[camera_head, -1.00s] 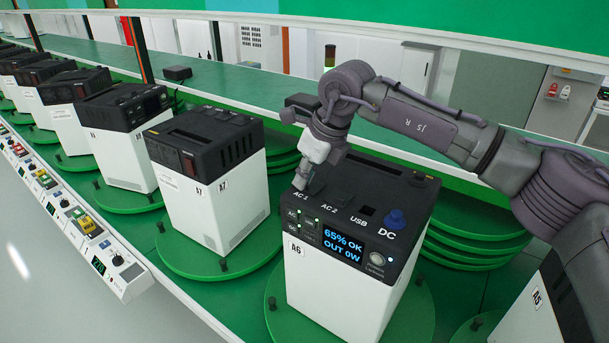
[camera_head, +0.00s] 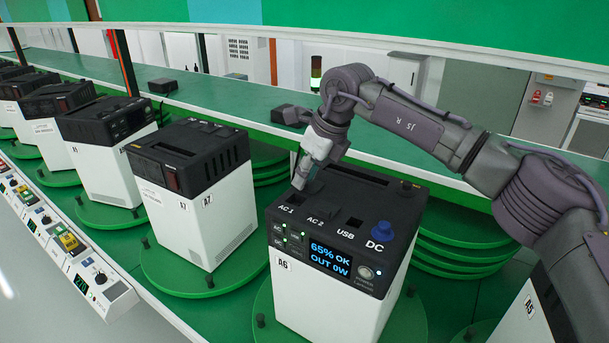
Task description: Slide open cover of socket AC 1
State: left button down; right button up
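The power station A6 (camera_head: 330,303) stands on a green turntable, white below and black on top, its screen reading 65% OK, OUT 0W. Socket AC 1 (camera_head: 291,200) is at the left of its top, with its label in front. Socket AC 2 (camera_head: 320,210) and the USB opening lie to its right. My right gripper (camera_head: 299,183) points down with its tips at the AC 1 socket, touching or just above it. The tips look close together, but they are too small to tell their state. The AC 1 cover is partly hidden by the gripper. My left gripper is not in view.
A blue DC knob (camera_head: 382,230) rises at the right of A6's top. Unit A7 (camera_head: 195,215) and several more stand in a row to the left. A control strip (camera_head: 98,283) runs along the left front. A green shelf (camera_head: 225,97) runs behind.

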jog(key=shift+d+f, duration=0.1)
jog(key=shift+s+r, duration=0.1)
jog(key=shift+r, duration=0.1)
jog(key=v, duration=1.1)
jog(key=shift+d+r, duration=0.15)
jog(key=shift+r, duration=0.15)
